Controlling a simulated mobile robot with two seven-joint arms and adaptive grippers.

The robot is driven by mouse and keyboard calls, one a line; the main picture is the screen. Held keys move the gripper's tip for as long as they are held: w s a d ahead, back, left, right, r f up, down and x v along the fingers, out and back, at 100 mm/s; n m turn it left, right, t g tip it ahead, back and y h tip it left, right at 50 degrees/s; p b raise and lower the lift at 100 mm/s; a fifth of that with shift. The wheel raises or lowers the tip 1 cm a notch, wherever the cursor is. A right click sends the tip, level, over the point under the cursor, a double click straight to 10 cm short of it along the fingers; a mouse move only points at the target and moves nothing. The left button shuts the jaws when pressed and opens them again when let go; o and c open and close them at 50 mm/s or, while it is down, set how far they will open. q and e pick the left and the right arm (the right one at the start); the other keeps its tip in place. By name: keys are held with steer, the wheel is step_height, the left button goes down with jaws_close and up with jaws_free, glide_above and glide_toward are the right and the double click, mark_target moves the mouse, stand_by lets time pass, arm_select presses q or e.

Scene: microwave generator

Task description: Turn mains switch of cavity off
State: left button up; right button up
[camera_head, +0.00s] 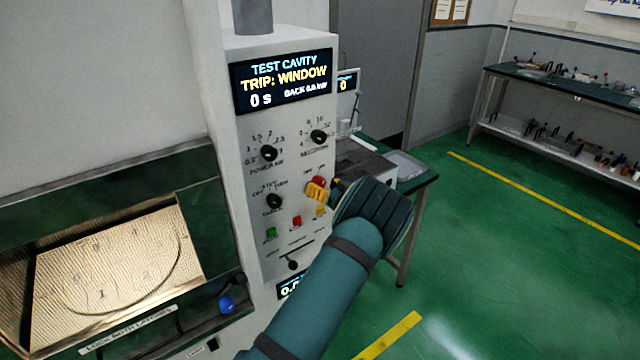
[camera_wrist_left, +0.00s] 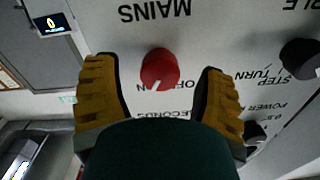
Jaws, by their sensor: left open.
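The mains switch is a red round knob (camera_head: 319,181) on the grey-white front panel (camera_head: 285,215) of the test cavity. In the left wrist view the red knob (camera_wrist_left: 160,69) sits below upside-down lettering "MAINS". A short white mark shows at the knob's lower edge, but I cannot tell the switch's setting surely. My left gripper (camera_head: 316,192) is at the panel, its yellow fingers in front of the knob's lower part. In the left wrist view the left gripper (camera_wrist_left: 157,72) is open, one finger on each side of the knob, with gaps between. My right gripper is not in view.
The display (camera_head: 283,80) reads "TEST CAVITY, TRIP: WINDOW". A black step/turn knob (camera_head: 274,201) and green, red and yellow buttons (camera_head: 297,221) are close by. A lit cavity window (camera_head: 110,255) is at left. A bench (camera_head: 425,180) stands behind; green floor is clear at right.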

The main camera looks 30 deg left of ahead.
arm_select(q)
steer(key=shift+w+a, duration=0.3)
steer(key=shift+a, duration=0.35)
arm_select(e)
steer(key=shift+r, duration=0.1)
